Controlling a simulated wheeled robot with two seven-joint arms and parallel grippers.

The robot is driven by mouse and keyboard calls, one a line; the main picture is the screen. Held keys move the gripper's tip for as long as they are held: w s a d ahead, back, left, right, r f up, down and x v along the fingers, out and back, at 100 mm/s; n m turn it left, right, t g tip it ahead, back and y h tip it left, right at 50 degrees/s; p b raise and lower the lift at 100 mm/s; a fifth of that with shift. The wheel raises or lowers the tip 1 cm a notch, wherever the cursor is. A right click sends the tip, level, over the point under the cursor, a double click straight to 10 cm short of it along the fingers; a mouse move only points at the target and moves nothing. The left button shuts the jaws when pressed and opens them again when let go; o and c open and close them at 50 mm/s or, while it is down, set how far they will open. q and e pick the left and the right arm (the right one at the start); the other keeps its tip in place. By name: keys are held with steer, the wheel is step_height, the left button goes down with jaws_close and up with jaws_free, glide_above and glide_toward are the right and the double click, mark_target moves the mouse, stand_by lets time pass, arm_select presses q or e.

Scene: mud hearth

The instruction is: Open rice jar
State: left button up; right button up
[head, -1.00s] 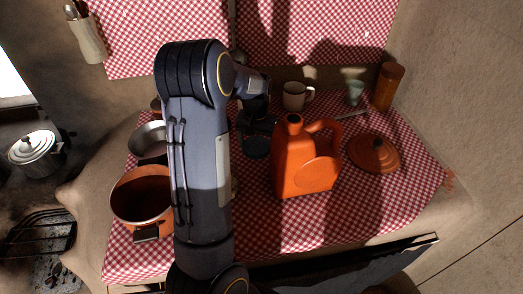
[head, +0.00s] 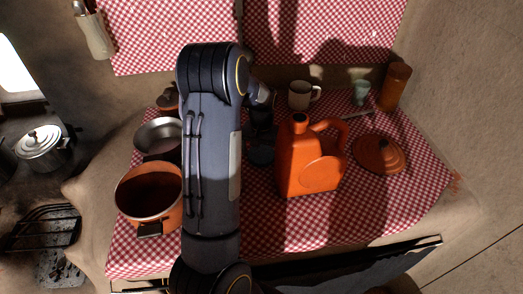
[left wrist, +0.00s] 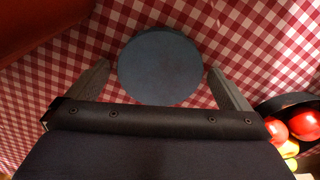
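A round blue-grey disc (left wrist: 160,60), which looks like the jar's lid seen from above, lies between the two fingers of my left gripper (left wrist: 158,70) in the left wrist view. The fingers are apart, one on each side, with small gaps to its rim. The jar body below is hidden. In the head view a dark round top (head: 262,153) shows left of the orange jerrycan (head: 311,160). My left gripper (head: 262,118) is dark and partly hidden there, above the table. My right gripper is not in view.
An orange pot (head: 150,197) and a metal pan (head: 158,137) stand left of my arm. An orange lid (head: 379,153), a mug (head: 300,95), a cup (head: 361,92) and a brown canister (head: 394,88) are to the right and back. A bowl of fruit (left wrist: 290,103) is near the gripper.

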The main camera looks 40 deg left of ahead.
mark_target(262, 153)
arm_select(q)
steer(key=shift+r, duration=0.1)
steer(key=shift+r, duration=0.25)
step_height(262, 153, up, 12)
steer(key=shift+f, duration=0.15)
